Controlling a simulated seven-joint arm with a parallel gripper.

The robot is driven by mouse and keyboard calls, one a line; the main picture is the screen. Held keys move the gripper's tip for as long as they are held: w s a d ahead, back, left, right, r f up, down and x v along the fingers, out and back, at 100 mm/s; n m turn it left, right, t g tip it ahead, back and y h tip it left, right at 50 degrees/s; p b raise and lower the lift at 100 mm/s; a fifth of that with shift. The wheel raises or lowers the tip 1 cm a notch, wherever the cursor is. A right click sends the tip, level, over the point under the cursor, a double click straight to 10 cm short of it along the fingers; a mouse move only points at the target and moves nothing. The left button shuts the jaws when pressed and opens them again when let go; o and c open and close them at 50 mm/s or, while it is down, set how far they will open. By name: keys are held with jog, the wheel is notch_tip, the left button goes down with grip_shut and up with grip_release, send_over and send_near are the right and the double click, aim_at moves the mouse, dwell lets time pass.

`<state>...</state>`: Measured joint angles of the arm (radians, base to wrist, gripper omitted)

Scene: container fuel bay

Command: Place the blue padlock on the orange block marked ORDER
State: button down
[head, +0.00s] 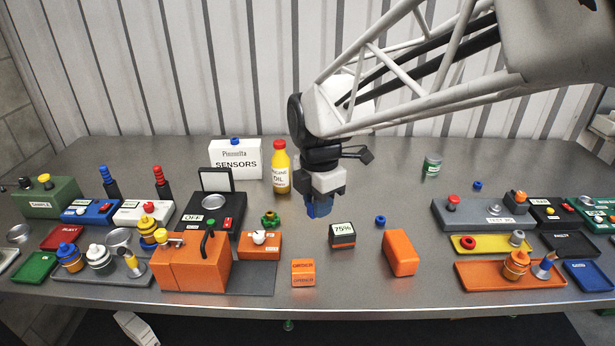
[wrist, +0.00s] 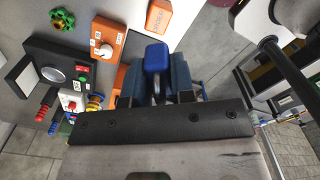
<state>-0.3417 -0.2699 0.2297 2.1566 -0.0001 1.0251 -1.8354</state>
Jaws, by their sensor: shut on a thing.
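My gripper (head: 321,194) points down and is shut on the blue padlock (head: 318,210), holding it in the air above the middle of the table. In the wrist view the padlock (wrist: 156,57) shows its blue body beyond my fingers, with its shackle between them. The orange block marked ORDER (head: 303,273) stands on the table near the front edge, nearer the camera and slightly left of my gripper. Its top is bare. It also shows at the top of the wrist view (wrist: 159,17), apart from the padlock.
A white-topped block marked 75% (head: 342,235) and a plain orange block (head: 399,253) stand right of the ORDER block. An orange machine (head: 195,265) is to its left. A yellow oil bottle (head: 281,170) stands behind. The table is clear just around the ORDER block.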

jog(key=s+d+f+n, duration=0.1)
jog(key=s+d+f, duration=0.1)
jog(key=s, duration=0.6)
jog(key=s+d+f+n, duration=0.1)
jog(key=s+f, duration=0.2)
jog(key=s, duration=0.5)
jog(key=shift+w+f, duration=0.1)
jog(key=shift+f, duration=2.2)
jog(key=shift+w, duration=0.1)
send_over(303, 266)
jog(key=shift+w+f, duration=0.1)
jog(key=shift+f, duration=0.65)
jog(key=shift+f, duration=0.1)
jog(key=shift+f, duration=1.65)
jog(key=shift+f, duration=0.15)
